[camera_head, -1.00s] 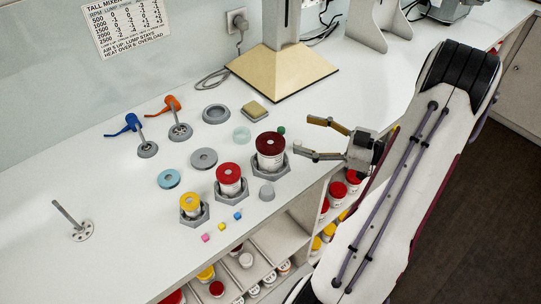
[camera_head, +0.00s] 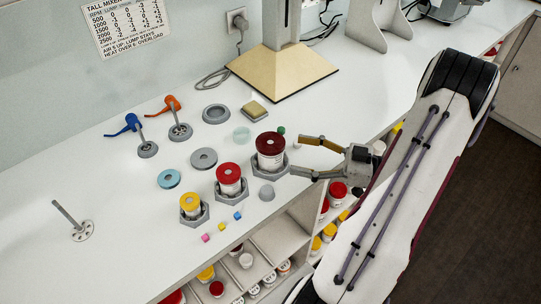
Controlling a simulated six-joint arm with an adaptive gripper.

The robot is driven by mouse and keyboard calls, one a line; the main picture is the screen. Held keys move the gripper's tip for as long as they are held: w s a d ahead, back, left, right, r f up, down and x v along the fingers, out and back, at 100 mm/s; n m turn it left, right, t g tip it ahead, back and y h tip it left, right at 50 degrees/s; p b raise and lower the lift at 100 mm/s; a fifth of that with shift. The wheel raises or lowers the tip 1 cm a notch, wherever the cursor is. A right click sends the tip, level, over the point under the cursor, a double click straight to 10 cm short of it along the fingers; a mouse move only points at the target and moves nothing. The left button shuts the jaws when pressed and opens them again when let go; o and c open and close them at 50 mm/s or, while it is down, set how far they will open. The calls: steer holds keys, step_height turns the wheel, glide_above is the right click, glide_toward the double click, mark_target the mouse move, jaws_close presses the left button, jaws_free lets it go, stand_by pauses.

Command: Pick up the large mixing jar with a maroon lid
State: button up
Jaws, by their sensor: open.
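The large mixing jar (camera_head: 270,161) is white with a maroon lid (camera_head: 270,144). It stands upright in a grey hexagonal holder (camera_head: 274,172) on the white counter. My gripper (camera_head: 295,156) is open, its two fingers pointing left at the jar from its right side. The fingertips are close to the right of the jar and its holder. I cannot tell whether they touch anything, and nothing shows between the fingers.
A red-lidded jar (camera_head: 229,180) and a smaller yellow-lidded jar (camera_head: 191,206) stand in holders to the front left. Shelves with several jars lie below the counter edge.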

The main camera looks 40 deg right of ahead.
mark_target(279, 150)
steer(key=shift+w+a, duration=0.35)
steer(key=shift+w, duration=0.1)
steer(key=shift+x, duration=2.6)
steer(key=shift+d+r, duration=0.1)
steer(key=c, duration=1.3)
